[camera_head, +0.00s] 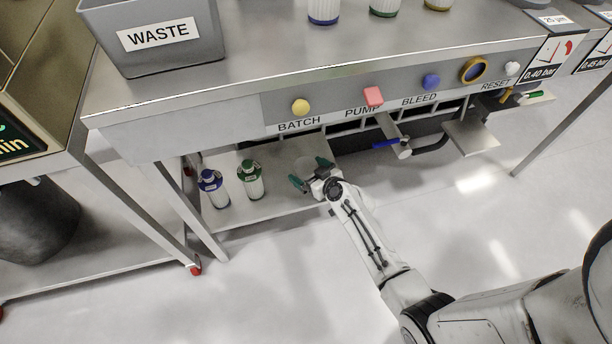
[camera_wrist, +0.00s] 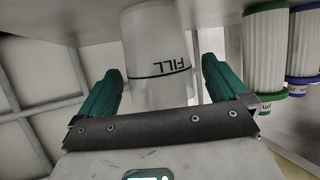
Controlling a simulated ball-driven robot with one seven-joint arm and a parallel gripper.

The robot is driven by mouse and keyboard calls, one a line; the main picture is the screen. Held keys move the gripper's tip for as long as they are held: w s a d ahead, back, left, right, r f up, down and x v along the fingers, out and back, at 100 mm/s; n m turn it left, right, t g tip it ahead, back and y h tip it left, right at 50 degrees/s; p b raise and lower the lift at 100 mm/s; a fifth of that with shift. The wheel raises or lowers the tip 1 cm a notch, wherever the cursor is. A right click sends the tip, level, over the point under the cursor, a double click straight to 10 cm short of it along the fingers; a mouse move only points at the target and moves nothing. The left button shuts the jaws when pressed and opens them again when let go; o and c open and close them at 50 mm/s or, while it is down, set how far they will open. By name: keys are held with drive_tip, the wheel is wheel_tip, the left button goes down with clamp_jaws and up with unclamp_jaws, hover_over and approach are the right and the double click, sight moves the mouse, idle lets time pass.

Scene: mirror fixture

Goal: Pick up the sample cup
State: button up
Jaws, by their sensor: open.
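The sample cup (camera_wrist: 158,45) is translucent white with a dark line and the word FILL, which reads upside down in the wrist view. In the head view it is a faint pale shape (camera_head: 304,164) on the shelf under the bench, partly hidden by my gripper. My gripper (camera_head: 309,173) has green fingers and is open at the cup. In the wrist view the fingers (camera_wrist: 160,72) stand on either side of the cup, with a visible gap on each side. The cup's near end is hidden behind the gripper's dark bar.
A green-capped bottle (camera_head: 251,180) and a blue-capped bottle (camera_head: 214,188) stand left of the cup on the lower shelf (camera_head: 275,208). The bench front with several knobs overhangs them. A blue-handled lever (camera_head: 386,143) is to the right. A grey WASTE bin (camera_head: 155,60) stands on top.

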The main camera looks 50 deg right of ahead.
drive_tip(key=shift+x, duration=0.8)
drive_tip(key=shift+s, duration=0.1)
drive_tip(key=shift+c, duration=0.3)
drive_tip(key=c, duration=0.9)
drive_tip(key=shift+c, duration=0.2)
